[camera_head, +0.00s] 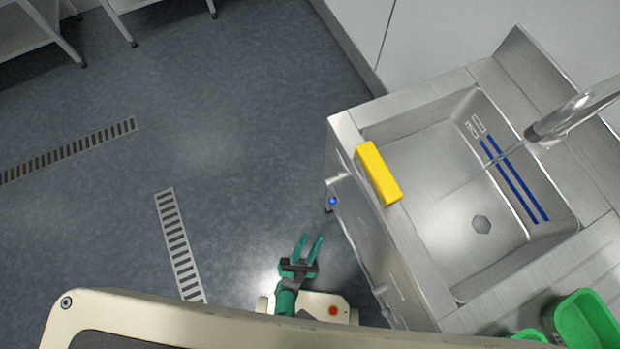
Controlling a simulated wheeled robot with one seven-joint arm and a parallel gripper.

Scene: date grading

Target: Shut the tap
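The steel sink (420,160) stands at the right, with a curved metal spout (575,115) reaching over its basin from the right edge. A thin pale streak, which looks like running water, goes from the spout's mouth down into the basin. On the sink's front side is a small pale lever-like part (338,180) with a blue round spot (333,201) below it; I cannot tell for sure that it is the tap's handle. My gripper (310,238) has teal fingers, parted and empty. It is left of the sink's front, apart from it, below and left of the blue spot.
A yellow block (378,174) lies on the sink's front rim. Green containers (585,322) stand at the lower right. Slotted floor drains (178,240) lie to the left. White shelving (35,30) stands at the top left. The floor left of the sink is clear.

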